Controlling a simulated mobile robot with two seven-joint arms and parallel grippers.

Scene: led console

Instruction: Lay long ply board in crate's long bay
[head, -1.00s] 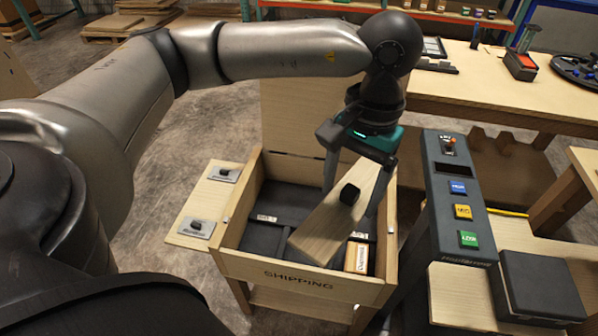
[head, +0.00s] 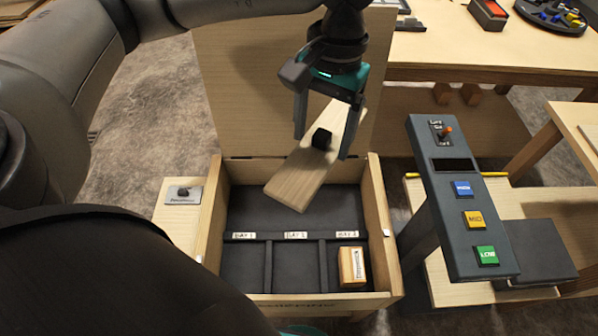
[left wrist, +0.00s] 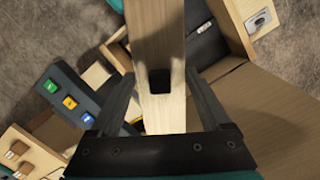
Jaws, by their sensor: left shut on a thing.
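The long ply board (head: 298,180), pale wood with a black knob on its face, hangs tilted above the crate. My left gripper (head: 325,135) is shut on the board, a finger at each long edge, with the knob between them. The left wrist view also shows the board (left wrist: 158,45) between the fingers (left wrist: 157,95). The open crate (head: 384,225) has a wide dark long bay (head: 250,207) across its back, empty where visible. The board's near end is over this bay, apart from its floor. My right gripper is not in view.
Three front bays are labelled; the right one holds a labelled wooden block (head: 352,267). The raised lid (head: 235,90) stands behind the crate. A button console (head: 455,205) stands close on the right, and a side shelf (head: 172,225) on the left. A workbench (head: 450,60) is behind.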

